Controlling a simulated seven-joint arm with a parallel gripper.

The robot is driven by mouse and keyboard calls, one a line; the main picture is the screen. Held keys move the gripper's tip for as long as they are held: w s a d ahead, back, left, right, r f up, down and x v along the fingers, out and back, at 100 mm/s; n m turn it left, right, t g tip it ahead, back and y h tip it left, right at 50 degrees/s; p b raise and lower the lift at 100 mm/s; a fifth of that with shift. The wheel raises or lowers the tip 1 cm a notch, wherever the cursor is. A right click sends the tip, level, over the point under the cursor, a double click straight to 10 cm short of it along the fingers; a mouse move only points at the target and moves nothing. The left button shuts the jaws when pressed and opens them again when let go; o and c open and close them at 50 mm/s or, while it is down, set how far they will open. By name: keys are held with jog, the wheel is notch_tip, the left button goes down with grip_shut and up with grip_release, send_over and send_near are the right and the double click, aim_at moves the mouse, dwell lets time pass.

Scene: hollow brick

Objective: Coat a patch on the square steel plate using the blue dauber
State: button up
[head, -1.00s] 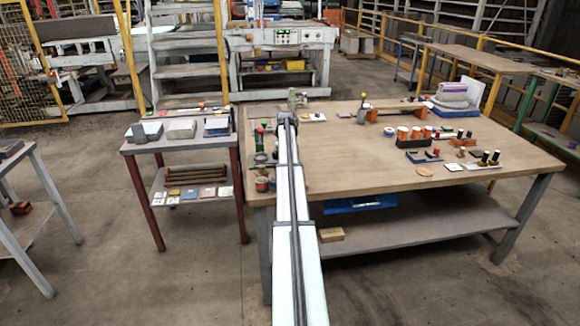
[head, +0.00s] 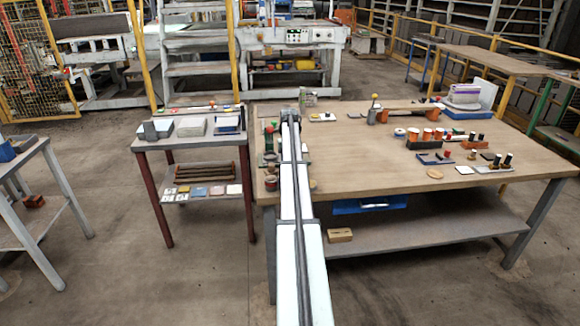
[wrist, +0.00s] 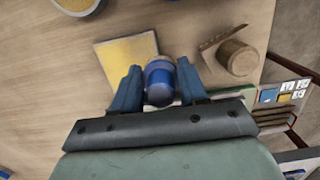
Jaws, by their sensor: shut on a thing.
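My gripper (wrist: 159,76) shows in the wrist view with its two blue fingers on either side of the blue dauber (wrist: 160,80), a short blue cylinder with a pale band. It is shut on the dauber. A square plate (wrist: 127,60) with a yellow face and a pale edge lies on the wooden table, just beyond and left of the dauber. I cannot tell whether the dauber touches it.
In the wrist view a round wooden piece (wrist: 237,57) stands right of my gripper, and a bowl (wrist: 76,4) with yellow contents is at the top. The table's middle (head: 360,155) is clear.

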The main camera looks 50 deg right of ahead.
jog(key=shift+r, duration=2.4)
jog(key=shift+r, duration=0.1)
jog(key=shift+r, duration=1.35)
